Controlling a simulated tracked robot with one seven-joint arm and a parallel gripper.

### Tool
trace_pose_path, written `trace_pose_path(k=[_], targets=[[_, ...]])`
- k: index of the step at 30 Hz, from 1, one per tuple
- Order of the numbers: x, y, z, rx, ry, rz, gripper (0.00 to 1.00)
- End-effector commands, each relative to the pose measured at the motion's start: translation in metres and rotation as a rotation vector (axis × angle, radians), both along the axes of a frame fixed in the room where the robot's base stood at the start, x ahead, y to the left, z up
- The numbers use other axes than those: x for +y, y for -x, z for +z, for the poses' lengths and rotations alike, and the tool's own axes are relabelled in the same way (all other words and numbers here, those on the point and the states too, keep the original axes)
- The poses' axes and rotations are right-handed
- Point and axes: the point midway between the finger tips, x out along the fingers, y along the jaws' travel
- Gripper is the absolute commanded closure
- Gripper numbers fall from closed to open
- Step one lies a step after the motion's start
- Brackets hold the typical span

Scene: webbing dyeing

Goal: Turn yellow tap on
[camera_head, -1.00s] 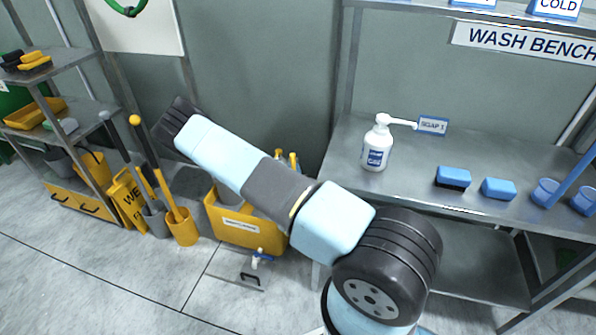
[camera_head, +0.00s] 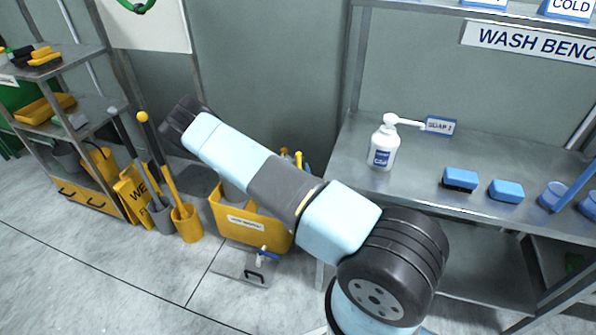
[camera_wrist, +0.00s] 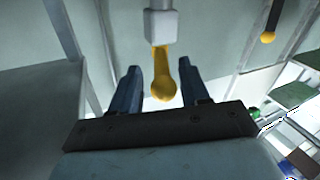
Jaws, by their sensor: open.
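A yellow tap lever (camera_wrist: 163,84) with a rounded end shows in the wrist view, below a pale grey block (camera_wrist: 161,27). My gripper (camera_wrist: 160,88) is open, with one dark finger on each side of the lever in that picture. I see a gap on both sides of the lever and no clear contact. How deep the lever sits between the fingers I cannot tell. In the head view my gripper (camera_head: 180,117) is at the upper left end of my arm, in front of the grey wall. The yellow lever cannot be made out there.
A yellow tub (camera_head: 250,224) with a blue-handled spout stands on the floor below my arm. Yellow-handled tools in holders (camera_head: 187,222) and a shelf rack (camera_head: 60,100) stand left. The wash bench (camera_head: 440,150), with a soap bottle (camera_head: 383,145) and blue blocks, is right.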

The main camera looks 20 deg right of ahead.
Motion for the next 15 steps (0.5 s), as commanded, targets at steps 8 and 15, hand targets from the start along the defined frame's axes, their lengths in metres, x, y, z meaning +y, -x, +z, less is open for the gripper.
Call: trace_pose_path(k=[8,15], targets=[[0.014,0.049,-0.001,0.003,0.000,0.001,0.55],[0.026,0.092,-0.002,0.004,0.000,0.002,0.55]])
